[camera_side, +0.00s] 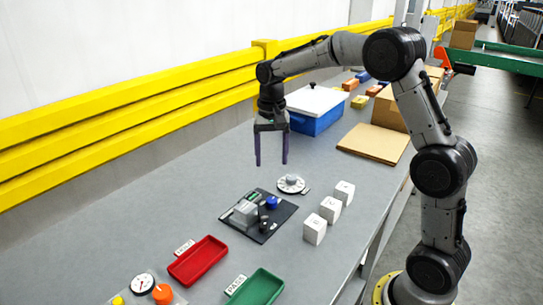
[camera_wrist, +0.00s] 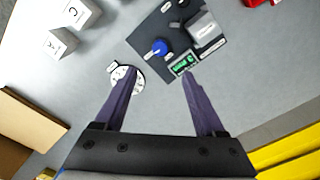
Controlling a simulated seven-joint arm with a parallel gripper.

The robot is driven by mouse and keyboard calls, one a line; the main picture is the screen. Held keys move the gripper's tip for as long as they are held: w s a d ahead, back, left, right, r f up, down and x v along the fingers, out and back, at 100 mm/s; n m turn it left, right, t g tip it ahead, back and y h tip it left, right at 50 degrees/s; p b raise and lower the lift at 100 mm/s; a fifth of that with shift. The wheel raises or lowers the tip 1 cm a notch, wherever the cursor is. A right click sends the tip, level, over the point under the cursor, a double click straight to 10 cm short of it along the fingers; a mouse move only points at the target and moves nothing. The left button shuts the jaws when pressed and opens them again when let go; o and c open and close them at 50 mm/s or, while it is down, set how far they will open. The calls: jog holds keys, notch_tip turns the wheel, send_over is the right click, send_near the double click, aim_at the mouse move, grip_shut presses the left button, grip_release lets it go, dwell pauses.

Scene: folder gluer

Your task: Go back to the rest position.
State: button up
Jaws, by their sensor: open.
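My gripper (camera_side: 271,163) hangs pointing down above the grey table (camera_side: 165,185), its two dark purple fingers spread apart with nothing between them. In the wrist view the open fingers (camera_wrist: 158,74) reach over the table. The round white dial (camera_side: 291,184) lies on the table below and to the right of the gripper in the side view; in the wrist view it is partly covered by the left finger. The black board (camera_side: 283,211) with a grey block, a blue knob (camera_side: 271,202) and a small green display (camera_wrist: 184,65) lies nearby, apart from the fingers.
Several white cubes (camera_side: 314,229) stand right of the board. A red tray (camera_side: 198,261) and green tray (camera_side: 257,288) lie in front. A blue bin with white lid (camera_side: 316,104), a cardboard sheet (camera_side: 373,143) and boxes stand behind. Yellow rails (camera_side: 130,100) run along the wall.

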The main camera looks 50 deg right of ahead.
jog(key=s+a+r+n+t, duration=0.1)
jog(key=s+a+r+t, duration=0.15)
jog(key=s+r, duration=0.35)
jog(key=s+a+r+n+t, duration=0.1)
jog(key=s+a+r+n, duration=0.1)
jog(key=s+a+r, duration=0.35)
jog(key=s+f+n+t, duration=0.1)
jog(key=s+f+n, duration=0.2)
jog(key=s, duration=0.4)
jog(key=s+a+f+n+t, duration=0.1)
jog(key=s+f+n, duration=0.2)
jog(key=s, duration=0.5)
jog(key=shift+s, duration=0.3)
jog(key=shift+a, duration=0.1)
dwell(1.1)
